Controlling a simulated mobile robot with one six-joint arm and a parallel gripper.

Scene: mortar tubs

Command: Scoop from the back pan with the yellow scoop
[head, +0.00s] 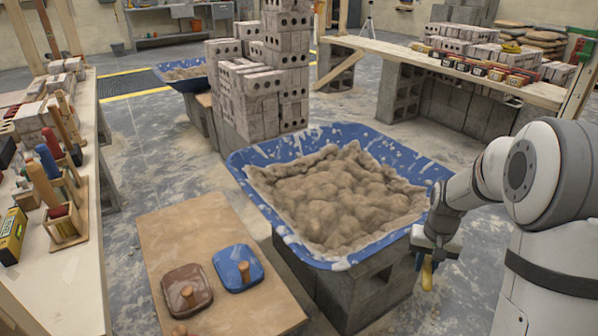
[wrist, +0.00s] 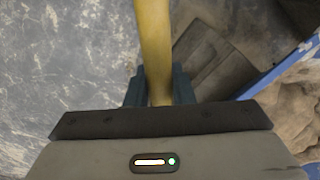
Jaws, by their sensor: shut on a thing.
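My gripper (head: 430,258) hangs just outside the right rim of the large near pan. It is shut on a yellow handle (wrist: 153,45), which I take to be the yellow scoop's. Only a small yellow piece (head: 427,274) shows below the gripper in the head view; the scoop's head is not visible. The back pan (head: 203,84) is blue, holds sandy mortar, and stands far back at the left, partly hidden by stacked blocks. The near pan (head: 238,161) is also blue and full of lumpy mortar; its edge shows in the wrist view (wrist: 272,75).
A tall block stack (head: 257,115) stands between the two pans. Grey blocks (head: 352,298) support the near pan. A board (head: 165,225) with brown and blue lidded pieces lies at front left. A tool bench (head: 85,285) is at left. Floor between bench and board is clear.

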